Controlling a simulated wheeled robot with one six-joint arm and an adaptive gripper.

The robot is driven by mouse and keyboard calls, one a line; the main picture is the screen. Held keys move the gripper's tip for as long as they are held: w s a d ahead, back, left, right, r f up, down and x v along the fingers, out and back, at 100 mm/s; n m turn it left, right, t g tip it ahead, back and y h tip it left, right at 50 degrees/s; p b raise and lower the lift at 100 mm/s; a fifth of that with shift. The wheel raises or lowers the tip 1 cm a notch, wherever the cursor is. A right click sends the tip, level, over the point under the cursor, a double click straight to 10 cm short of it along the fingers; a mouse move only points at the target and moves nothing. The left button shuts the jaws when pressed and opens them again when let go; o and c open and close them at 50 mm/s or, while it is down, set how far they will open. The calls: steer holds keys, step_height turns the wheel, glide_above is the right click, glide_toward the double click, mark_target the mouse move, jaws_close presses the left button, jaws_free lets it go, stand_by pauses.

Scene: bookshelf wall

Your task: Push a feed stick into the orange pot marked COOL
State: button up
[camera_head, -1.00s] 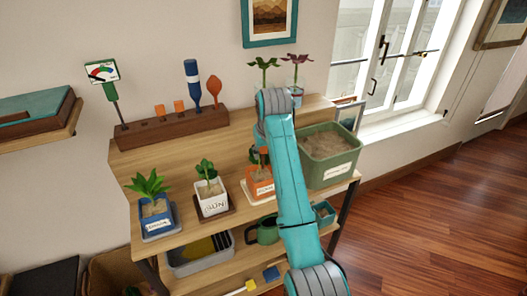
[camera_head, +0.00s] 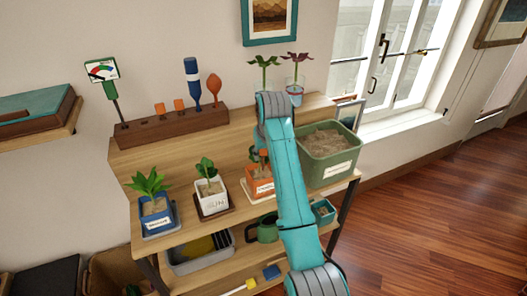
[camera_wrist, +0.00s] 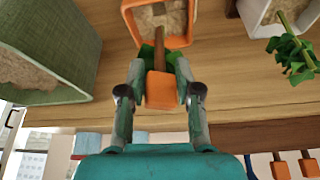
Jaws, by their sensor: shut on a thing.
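The orange pot (camera_head: 262,188) stands on the shelf's front ledge, partly behind my arm. Its label is too small to read surely. In the wrist view the orange pot (camera_wrist: 131,18) is at the top, with pale soil inside. My gripper (camera_wrist: 160,80) is shut on the feed stick, which has an orange block head (camera_wrist: 160,92) and a brown shaft (camera_wrist: 159,48). The shaft points into the pot's opening and overlaps the soil. I cannot tell how deep its tip is. Green leaves show behind the fingers.
A white pot (camera_head: 211,203) and a blue pot (camera_head: 155,222) stand left of the orange pot. A large green planter (camera_head: 330,158) is close on the right. A brown rack (camera_head: 172,129) with feed sticks and tools is at the back left.

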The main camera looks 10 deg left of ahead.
steer(key=shift+f, duration=4.05)
steer(key=o, duration=0.9)
steer(key=o, duration=0.4)
steer(key=shift+w+v, duration=0.2)
steer(key=shift+v, duration=2)
steer(key=shift+w+v, duration=0.2)
steer(key=shift+v, duration=2.05)
steer(key=shift+a+r, duration=0.1)
steer(key=shift+r, duration=0.1)
